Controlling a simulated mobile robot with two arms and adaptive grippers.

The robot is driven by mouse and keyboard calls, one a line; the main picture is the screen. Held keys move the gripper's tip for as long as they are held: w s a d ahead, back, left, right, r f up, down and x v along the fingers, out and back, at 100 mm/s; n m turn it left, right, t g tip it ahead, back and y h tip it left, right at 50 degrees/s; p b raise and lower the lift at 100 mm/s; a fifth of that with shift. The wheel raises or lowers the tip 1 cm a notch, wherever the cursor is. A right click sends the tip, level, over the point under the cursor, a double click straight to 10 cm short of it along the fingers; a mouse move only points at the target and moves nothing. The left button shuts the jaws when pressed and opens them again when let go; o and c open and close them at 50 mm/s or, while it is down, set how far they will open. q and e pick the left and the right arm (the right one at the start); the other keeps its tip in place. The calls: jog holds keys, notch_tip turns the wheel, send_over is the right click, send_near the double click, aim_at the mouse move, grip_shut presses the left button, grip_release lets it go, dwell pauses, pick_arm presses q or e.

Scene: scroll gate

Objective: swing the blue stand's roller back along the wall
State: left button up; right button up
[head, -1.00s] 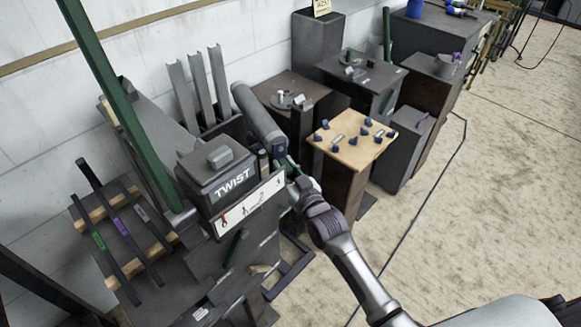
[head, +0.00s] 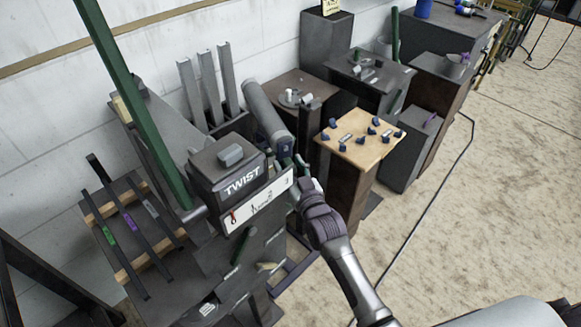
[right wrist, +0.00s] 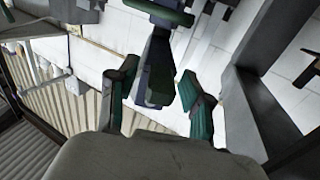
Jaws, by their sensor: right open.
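A long grey roller (head: 264,108) slants down from the wall side, behind the TWIST box (head: 228,168), in the head view. Its near end shows dark blue. The blue stand's dark blue foot frame (head: 298,262) shows low beside the TWIST stand; most of the stand is hidden. My right gripper (head: 301,172) is just below the roller's near end. In the right wrist view my right gripper (right wrist: 158,72) is open, with green-grey fingers either side of a dark blue-grey part. I cannot tell whether they touch it. My left gripper is not in view.
A wooden-topped pedestal (head: 350,150) with small blue pieces stands just right of my right gripper. Grey upright channels (head: 207,88) stand by the wall. A green pole (head: 128,95) leans at the left. The floor (head: 500,200) at the right is mostly clear.

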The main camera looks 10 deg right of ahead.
jog(key=s+d, duration=0.1)
jog(key=s, duration=1.1)
jog(key=shift+d, duration=0.4)
